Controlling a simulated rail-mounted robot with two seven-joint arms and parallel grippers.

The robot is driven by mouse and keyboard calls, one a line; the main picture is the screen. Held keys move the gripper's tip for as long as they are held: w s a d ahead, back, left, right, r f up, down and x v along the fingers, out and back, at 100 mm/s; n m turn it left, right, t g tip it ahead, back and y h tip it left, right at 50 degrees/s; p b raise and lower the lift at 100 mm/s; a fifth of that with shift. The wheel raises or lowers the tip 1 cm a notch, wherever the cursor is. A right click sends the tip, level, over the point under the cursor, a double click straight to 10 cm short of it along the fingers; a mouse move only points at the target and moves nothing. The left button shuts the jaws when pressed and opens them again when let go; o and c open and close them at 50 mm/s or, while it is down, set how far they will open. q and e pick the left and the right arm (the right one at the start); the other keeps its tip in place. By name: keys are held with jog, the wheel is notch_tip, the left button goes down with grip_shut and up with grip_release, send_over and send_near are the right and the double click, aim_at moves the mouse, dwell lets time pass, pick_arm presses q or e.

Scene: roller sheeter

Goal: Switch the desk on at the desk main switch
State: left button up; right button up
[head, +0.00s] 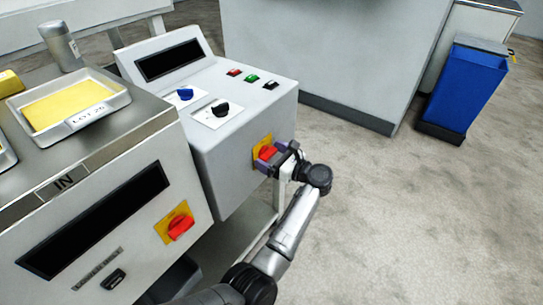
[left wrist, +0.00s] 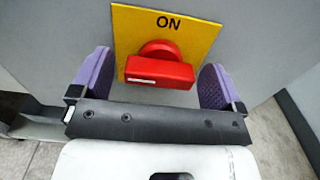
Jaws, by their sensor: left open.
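The desk main switch is a red rotary handle (head: 267,153) on a yellow plate (head: 258,143), on the front face of the grey desk (head: 225,160). In the left wrist view the red handle (left wrist: 160,72) lies crosswise below the word ON, with a white mark on its left part. My left gripper (head: 276,157) is at the switch. Its two purple fingers (left wrist: 155,85) stand open on either side of the handle, with visible gaps to both ends. My right gripper is not in view.
A similar red switch (head: 180,227) on a yellow plate is on the sheeter's front (head: 130,240). The desk top holds a blue knob (head: 185,94), a black knob (head: 220,108) and small buttons (head: 251,78). A blue bin (head: 463,90) stands at the back right. The floor at right is clear.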

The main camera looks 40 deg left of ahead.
pick_arm(q)
jog(key=c, duration=0.9)
jog(key=shift+c, duration=0.2)
jog(key=m+p, duration=0.3)
jog(key=m, duration=0.1)
jog(key=shift+r+m, duration=0.15)
jog(key=shift+m, duration=0.15)
jog(key=m+p, duration=0.2)
jog(key=m, duration=0.2)
jog(key=shift+p, duration=0.35)
jog(key=m+p, duration=0.3)
jog(key=m, duration=0.3)
jog(key=shift+w+m, duration=0.1)
jog(key=shift+m, duration=0.2)
jog(key=shift+f+m+p, duration=0.2)
jog(key=shift+m+p, duration=0.45)
jog(key=shift+m, duration=0.85)
